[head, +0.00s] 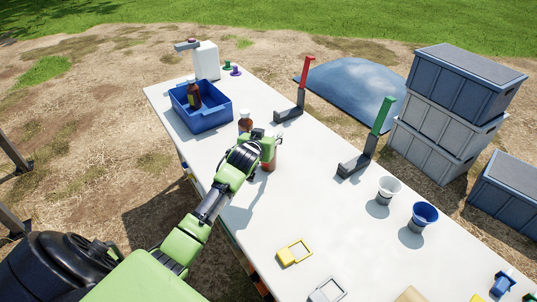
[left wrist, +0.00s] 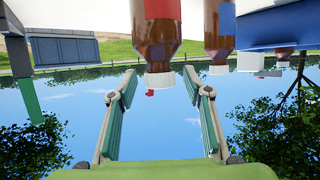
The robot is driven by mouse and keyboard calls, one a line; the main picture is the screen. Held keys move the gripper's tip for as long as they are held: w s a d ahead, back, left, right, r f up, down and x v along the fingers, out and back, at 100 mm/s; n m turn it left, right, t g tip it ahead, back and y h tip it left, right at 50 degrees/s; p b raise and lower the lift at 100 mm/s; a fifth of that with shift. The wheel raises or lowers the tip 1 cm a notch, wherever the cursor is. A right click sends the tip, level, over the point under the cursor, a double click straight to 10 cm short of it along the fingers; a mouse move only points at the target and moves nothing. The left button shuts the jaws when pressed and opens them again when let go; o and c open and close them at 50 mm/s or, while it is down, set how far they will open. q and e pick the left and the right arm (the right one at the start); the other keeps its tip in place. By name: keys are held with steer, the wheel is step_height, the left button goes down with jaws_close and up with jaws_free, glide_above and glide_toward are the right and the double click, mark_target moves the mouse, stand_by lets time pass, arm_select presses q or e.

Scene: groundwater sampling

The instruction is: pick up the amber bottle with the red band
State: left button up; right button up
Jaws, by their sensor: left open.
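The amber bottle with the red band (head: 270,163) stands on the white table, partly hidden by my left gripper (head: 265,145) in the head view. In the left wrist view, which is upside down, the red-banded bottle (left wrist: 162,42) with its white cap appears centred between the two open fingers of my left gripper (left wrist: 161,80). The fingers lie on either side of the cap's line, and no contact shows. A second amber bottle with a blue band (left wrist: 221,32) stands beside it; it also shows in the head view (head: 245,124). My right gripper does not show.
A blue bin (head: 213,119) holding another amber bottle (head: 194,95) stands at the far left end. A red-handled stand (head: 304,75), a green-handled stand (head: 380,118) and two cups, white (head: 389,188) and blue (head: 424,213), stand along the table's right side.

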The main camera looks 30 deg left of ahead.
arm_select(q)
steer(key=shift+w+a+f, duration=0.1)
steer(key=shift+w, duration=0.2)
jaws_close()
steer(key=shift+r, duration=0.2)
